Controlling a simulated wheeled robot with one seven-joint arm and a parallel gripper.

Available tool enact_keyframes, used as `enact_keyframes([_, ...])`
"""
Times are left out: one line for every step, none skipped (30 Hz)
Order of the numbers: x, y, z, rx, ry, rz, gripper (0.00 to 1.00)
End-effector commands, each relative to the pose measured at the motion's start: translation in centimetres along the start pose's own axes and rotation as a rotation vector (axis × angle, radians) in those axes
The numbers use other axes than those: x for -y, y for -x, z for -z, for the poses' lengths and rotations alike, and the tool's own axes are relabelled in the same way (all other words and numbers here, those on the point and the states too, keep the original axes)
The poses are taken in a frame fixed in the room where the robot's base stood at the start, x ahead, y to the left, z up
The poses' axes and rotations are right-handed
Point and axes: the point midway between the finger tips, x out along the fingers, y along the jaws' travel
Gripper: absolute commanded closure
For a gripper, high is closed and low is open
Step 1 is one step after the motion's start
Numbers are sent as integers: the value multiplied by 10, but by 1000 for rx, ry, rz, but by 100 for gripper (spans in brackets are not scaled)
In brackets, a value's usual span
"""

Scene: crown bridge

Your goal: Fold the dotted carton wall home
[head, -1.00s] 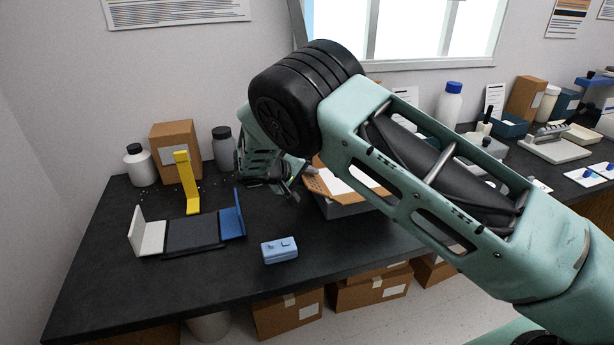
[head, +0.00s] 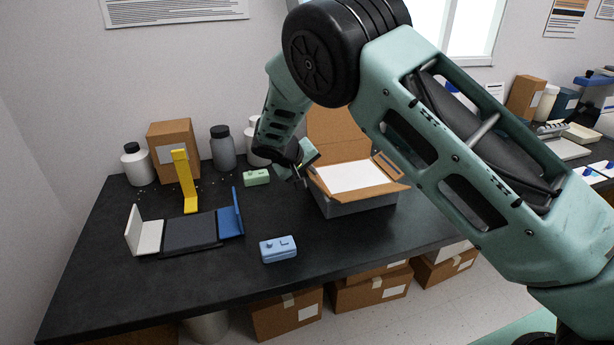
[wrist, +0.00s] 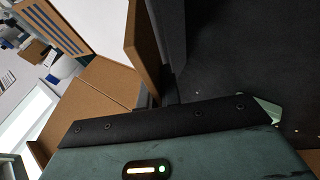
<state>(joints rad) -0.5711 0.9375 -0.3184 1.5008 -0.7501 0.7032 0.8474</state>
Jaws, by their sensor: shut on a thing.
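The open carton (head: 362,207) has a grey body, a white inside and brown walls at the back right of the bench. Its back wall (head: 335,128) stands up, and its front wall (head: 365,193) and right wall (head: 391,165) lean outward. The dotted carton wall (head: 319,183) is on the left side, seen nearly edge-on; its dots do not show now. My gripper (head: 301,181) is at this left wall and shut on it, with its fingertips partly hidden.
A tray with white, yellow and blue walls (head: 190,234) is at the left. Bottles and a brown box (head: 173,150) line the back.

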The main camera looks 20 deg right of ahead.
Motion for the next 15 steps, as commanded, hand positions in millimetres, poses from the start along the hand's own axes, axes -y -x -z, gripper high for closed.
enact_keyframes([-4, -1, 0, 0, -23, 42, 100])
enact_keyframes([-6, -1, 0, 1, -34, 67, 100])
enact_keyframes([-8, -1, 0, 1, -49, 101, 100])
enact_keyframes([-9, -1, 0, 1, -60, 128, 100])
enact_keyframes([-11, -1, 0, 1, -70, 154, 100])
enact_keyframes([-12, -1, 0, 1, -84, 187, 100])
enact_keyframes([-14, -2, 0, 2, -96, 212, 100])
enact_keyframes([-15, -1, 0, 1, -104, 236, 100])
enact_keyframes([-17, -2, 0, 2, -118, 267, 100])
enact_keyframes([-18, -2, 0, 2, -128, 291, 100])
enact_keyframes([-19, -2, -1, 2, -136, 312, 100])
enact_keyframes([-20, -2, 0, 2, -149, 341, 100])
enact_keyframes([-21, -3, -1, 2, -157, 361, 100])
enact_keyframes([-22, -3, 0, 1, -165, 381, 100])
enact_keyframes([-23, -3, -1, 2, -175, 405, 100])
